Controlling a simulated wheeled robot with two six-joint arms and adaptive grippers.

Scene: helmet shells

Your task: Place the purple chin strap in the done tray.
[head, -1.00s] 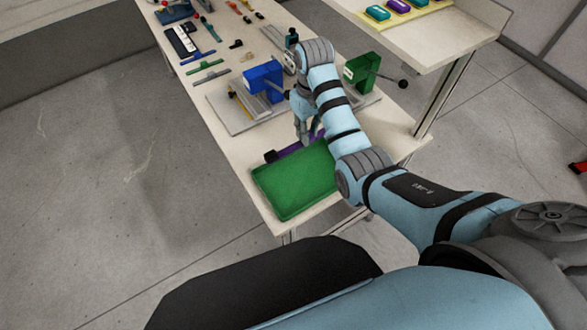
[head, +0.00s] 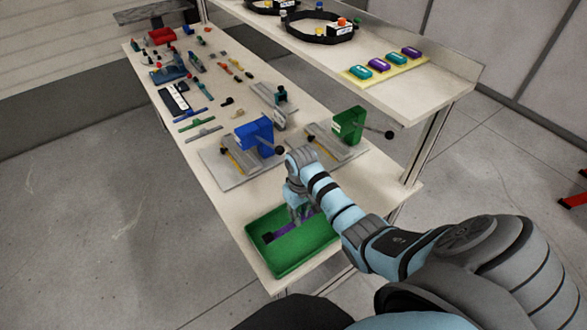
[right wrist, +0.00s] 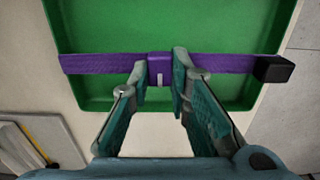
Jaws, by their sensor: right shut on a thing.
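The purple chin strap (head: 286,229) is a long flat band with a black end piece. My right gripper (head: 297,216) is shut on it near its purple middle buckle. The strap also shows in the right wrist view (right wrist: 100,64), lying across the picture between the fingertips (right wrist: 162,82). The green done tray (head: 302,251) is under the gripper and strap, and its floor shows in the right wrist view (right wrist: 170,25). My left gripper is not in view.
A blue clamp fixture (head: 253,136) and a green one (head: 349,124) stand on the table just beyond the tray. Small parts and tools lie farther back. A raised shelf (head: 430,78) at the right holds a yellow pad (head: 383,74) with teal and purple pieces.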

